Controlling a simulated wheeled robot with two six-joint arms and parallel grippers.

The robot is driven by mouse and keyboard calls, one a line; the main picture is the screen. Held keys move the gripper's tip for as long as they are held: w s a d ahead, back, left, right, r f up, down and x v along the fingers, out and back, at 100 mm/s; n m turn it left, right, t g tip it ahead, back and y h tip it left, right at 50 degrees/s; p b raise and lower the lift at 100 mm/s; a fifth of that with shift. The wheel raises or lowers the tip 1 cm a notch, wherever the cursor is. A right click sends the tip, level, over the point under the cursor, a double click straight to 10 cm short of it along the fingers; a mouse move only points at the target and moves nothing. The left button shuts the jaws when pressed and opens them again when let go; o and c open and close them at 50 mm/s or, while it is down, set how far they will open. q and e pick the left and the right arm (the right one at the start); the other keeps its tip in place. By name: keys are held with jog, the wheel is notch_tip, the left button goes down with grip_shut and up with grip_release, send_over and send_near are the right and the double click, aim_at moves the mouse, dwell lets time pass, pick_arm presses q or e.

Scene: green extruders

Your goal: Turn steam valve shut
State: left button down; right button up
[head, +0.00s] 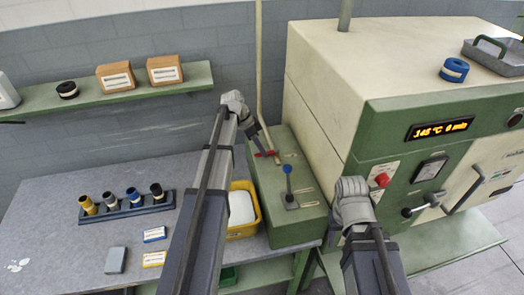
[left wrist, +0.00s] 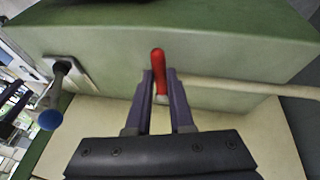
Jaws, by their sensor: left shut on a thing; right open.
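The steam valve's red handle (head: 266,154) sits on top of the green box, by the thin upright pipe. In the left wrist view the red handle (left wrist: 158,72) stands between the two fingers of my left gripper (left wrist: 160,88), near their tips. My left gripper (head: 262,150) is shut on this handle, its arm reaching in over the table. My right gripper (head: 332,237) is low in front of the machine, beside the green box, and open. It is mostly hidden by its own wrist, and nothing shows in it.
A blue-knobbed lever (head: 288,180) stands on the green box (head: 285,232) close to the valve; its blue knob (left wrist: 50,120) shows in the left wrist view. The large machine (head: 335,95) rises to the right. A yellow bin (head: 243,232) and a rack of spools (head: 125,205) are on the left.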

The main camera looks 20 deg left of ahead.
pick_arm(q)
jog(key=shift+w+a+m, duration=0.1)
jog(key=shift+w+m, duration=0.05)
jog(key=shift+m, duration=0.25)
jog(key=c, duration=0.8)
grip_release()
jog(key=shift+r, duration=0.1)
jog(key=p+v, duration=0.7)
jog(key=shift+w+a+r, duration=0.1)
jog(key=shift+a+r, duration=0.1)
jog(key=shift+a, duration=0.05)
